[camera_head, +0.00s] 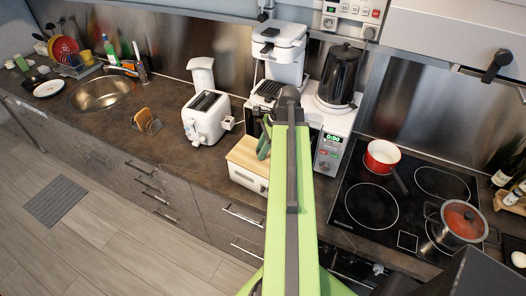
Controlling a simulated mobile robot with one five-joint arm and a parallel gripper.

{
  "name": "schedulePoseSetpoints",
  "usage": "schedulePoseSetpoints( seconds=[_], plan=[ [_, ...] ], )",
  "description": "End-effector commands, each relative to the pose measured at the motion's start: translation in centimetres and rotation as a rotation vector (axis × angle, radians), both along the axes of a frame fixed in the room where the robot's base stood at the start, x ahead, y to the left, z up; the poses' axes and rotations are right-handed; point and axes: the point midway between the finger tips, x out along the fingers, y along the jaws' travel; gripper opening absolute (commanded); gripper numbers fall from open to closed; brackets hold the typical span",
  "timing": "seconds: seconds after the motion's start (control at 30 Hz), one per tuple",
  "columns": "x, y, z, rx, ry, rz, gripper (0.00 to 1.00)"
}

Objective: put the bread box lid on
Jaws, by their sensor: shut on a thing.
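The bread box (243,178) is a pale box on the brown counter, left of my green arm. Its light wooden lid (243,154) shows over the top of the box, with its right part hidden behind my arm. I cannot tell whether the lid rests flush on the box or is slightly above it. My gripper (264,143) shows as a small dark green part at the lid's back right, mostly covered by my arm. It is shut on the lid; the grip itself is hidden.
A white toaster (207,118) stands left of the box. A microwave (328,150) stands behind and right of it, with a coffee maker (278,55) nearby. The hob (372,205) with a red pot (382,156) is at right. Counter left of the toaster is partly clear.

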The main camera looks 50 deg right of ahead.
Motion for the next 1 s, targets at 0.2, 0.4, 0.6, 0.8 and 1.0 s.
schedulePoseSetpoints(
  seconds=[0.2,0.4,0.6,0.8,1.0],
  plan=[
    [0.1,0.1,0.0,0.0,0.0,0.001,0.41],
    [0.1,0.1,0.0,0.0,0.0,0.001,0.46],
    [0.0,0.0,0.4,0.0,0.0,0.001,0.46],
    [-0.4,-0.7,2.7,0.0,0.0,0.001,0.46],
    [-1.2,-2.0,7.0,0.001,-0.001,0.0,0.46]
  ],
)
